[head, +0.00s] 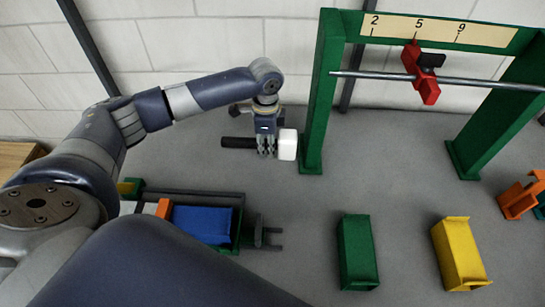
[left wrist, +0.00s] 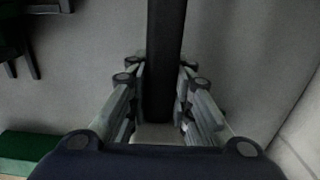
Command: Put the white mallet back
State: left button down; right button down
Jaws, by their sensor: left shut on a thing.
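The white mallet has a white block head (head: 287,144) and a black handle (head: 237,142). In the head view it lies about level, head to the right and handle to the left. My left gripper (head: 267,146) is shut on it close to the head, left of the green frame's near post. In the left wrist view the black handle (left wrist: 163,65) runs up between the two fingers (left wrist: 160,105), and a pale patch, perhaps the head, shows low between them. I cannot tell which thing is the mallet's resting place. My right gripper is not in view.
A green frame (head: 325,90) carries a rod, a red slider (head: 421,75) and a scale marked 2, 5, 9. Green (head: 357,250) and yellow (head: 459,254) containers stand below. A blue block (head: 203,222) and a dark forked piece (head: 262,235) are lower left. An orange piece (head: 517,197) is far right.

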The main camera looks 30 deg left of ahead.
aim_at(267, 165)
pick_arm(q)
notch_tip(267, 165, down, 5)
jog(key=shift+p, duration=0.55)
jog(key=shift+w+f, duration=0.1)
jog(key=shift+f, duration=0.25)
jog(key=shift+f, duration=0.15)
jog(key=c, duration=1.4)
grip_release()
